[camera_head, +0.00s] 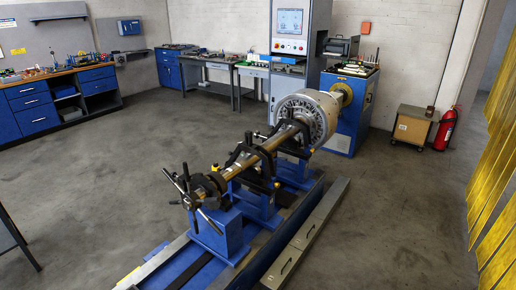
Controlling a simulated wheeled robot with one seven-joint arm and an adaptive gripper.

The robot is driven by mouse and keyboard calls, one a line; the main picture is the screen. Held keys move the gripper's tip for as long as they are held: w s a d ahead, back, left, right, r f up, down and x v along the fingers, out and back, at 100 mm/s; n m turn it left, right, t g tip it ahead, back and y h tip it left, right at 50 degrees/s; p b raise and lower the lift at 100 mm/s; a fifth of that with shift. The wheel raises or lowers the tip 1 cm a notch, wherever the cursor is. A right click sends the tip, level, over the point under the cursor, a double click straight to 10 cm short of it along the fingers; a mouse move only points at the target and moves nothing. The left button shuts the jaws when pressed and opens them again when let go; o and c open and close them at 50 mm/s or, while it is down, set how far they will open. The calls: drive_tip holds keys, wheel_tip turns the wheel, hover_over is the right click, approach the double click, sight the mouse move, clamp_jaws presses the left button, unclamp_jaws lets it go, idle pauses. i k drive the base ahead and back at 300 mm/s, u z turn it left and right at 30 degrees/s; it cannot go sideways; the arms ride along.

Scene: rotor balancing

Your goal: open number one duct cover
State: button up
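A long grey metal duct runs along the floor on the right side of the blue balancing machine (222,238). Its nearer cover section (283,266) has small dark handle marks and lies flat. A farther cover section (318,219) continues it toward the back and also looks shut. I cannot read any number on the covers, so I cannot tell which is number one. My gripper is not in this view.
A steel rotor shaft (266,145) with a bladed disc (304,118) rests on the machine. A wheeled cart (411,126) and a red fire extinguisher (445,129) stand at the back right. Yellow strip curtains (495,150) hang at right. The floor right of the duct is clear.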

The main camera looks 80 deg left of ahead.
sight(273, 278)
drive_tip(key=u, duration=2.4)
drive_tip(key=k, duration=0.55)
drive_tip(key=u, duration=0.6)
drive_tip(key=k, duration=0.65)
drive_tip(key=z, duration=0.8)
drive_tip(key=i, duration=0.7)
drive_tip(key=z, duration=0.7)
drive_tip(key=i, duration=0.95)
drive_tip(key=u, duration=0.85)
drive_tip(key=i, duration=0.7)
drive_tip(key=u, duration=0.75)
